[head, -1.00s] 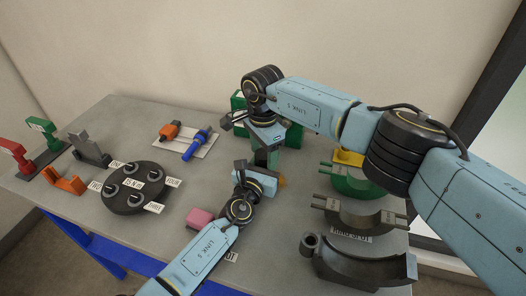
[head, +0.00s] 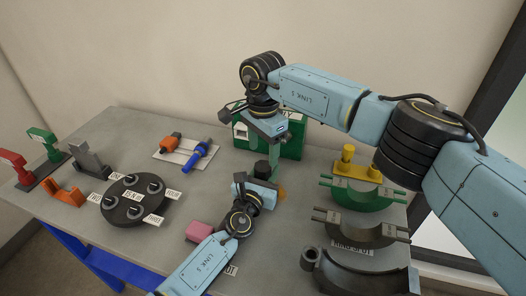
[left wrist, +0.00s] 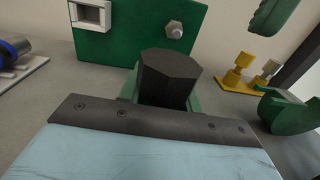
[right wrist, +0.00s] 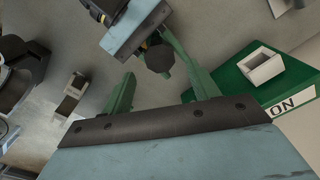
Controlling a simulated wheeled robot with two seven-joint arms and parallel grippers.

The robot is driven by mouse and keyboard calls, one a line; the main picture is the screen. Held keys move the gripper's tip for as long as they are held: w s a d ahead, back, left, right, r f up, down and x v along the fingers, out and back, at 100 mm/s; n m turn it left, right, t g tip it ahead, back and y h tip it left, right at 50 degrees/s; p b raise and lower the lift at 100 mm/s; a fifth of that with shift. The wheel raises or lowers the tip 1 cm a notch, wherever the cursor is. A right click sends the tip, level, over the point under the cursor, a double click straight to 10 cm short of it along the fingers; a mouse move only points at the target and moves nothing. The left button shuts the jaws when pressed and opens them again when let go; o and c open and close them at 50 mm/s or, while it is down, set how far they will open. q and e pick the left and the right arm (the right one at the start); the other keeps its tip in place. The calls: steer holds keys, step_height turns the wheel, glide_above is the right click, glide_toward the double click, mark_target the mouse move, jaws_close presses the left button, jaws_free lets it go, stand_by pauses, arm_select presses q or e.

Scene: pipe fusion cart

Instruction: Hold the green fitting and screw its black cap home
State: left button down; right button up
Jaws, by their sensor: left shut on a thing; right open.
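The black cap (head: 262,170) is a dark faceted block standing upright above my left gripper (head: 254,190). It fills the middle of the left wrist view (left wrist: 168,78), between the green fingers. My left gripper is shut, holding the green fitting under the cap; the fitting itself is mostly hidden by the gripper. My right gripper (head: 266,134) is open and empty above the cap. In the right wrist view the cap (right wrist: 160,58) shows near and between its spread green fingers, apart from them. How far the cap is screwed in cannot be told.
A green panel (head: 292,138) stands close behind. Green and grey curved cradles (head: 360,195) and a yellow piece (head: 357,168) are at right. A black round dial base (head: 132,210) and a pink block (head: 199,232) are at left. Table between dial and blue-orange tool (head: 196,155) is clear.

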mark_target(263, 166)
steer(key=shift+r+n, duration=1.2)
steer(key=shift+f, duration=0.1)
steer(key=shift+f, duration=3.95)
steer(key=shift+c, duration=0.3)
steer(key=c, duration=0.9)
steer(key=shift+m, duration=1.8)
steer(key=shift+c, duration=0.2)
